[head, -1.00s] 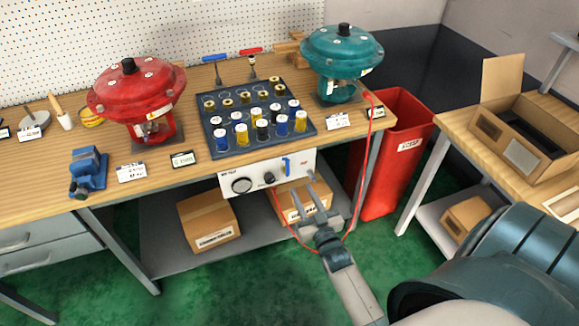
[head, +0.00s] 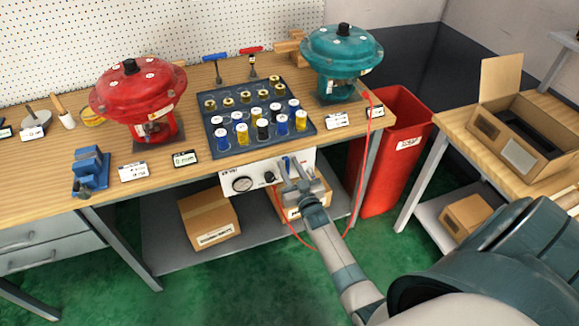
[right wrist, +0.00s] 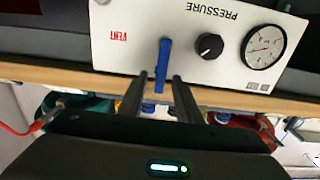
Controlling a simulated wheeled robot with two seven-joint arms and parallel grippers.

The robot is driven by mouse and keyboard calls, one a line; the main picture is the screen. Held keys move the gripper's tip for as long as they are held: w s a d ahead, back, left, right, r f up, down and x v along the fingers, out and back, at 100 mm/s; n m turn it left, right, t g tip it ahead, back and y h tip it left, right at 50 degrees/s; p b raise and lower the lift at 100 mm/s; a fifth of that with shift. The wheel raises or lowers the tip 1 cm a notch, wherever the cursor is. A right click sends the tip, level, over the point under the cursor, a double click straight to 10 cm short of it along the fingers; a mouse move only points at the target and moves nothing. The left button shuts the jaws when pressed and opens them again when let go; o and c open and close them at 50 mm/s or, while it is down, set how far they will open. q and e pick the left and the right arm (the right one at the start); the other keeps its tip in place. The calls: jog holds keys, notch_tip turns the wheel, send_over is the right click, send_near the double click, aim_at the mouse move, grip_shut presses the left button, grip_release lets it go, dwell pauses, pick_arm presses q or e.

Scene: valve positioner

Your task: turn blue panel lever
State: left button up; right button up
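The white control panel (head: 262,173) hangs under the bench front. Its blue lever (right wrist: 163,65) stands upright in the right wrist view, between the VENT label and the black knob. My right gripper (right wrist: 160,80) is open, its two dark fingers apart. The near end of the lever shows between the fingertips, with a gap on each side; I cannot tell whether either finger touches it. In the head view my right gripper (head: 292,172) is in front of the panel and hides much of the lever. My left gripper is not in view.
A black knob (right wrist: 209,46) and a round gauge (right wrist: 263,47) sit beside the lever. A red cable (head: 366,150) hangs at the right of the panel. The bench edge is just above it. A cardboard box (head: 209,218) stands on the shelf below; a red bin (head: 400,150) stands right.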

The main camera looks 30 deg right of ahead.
grip_shut()
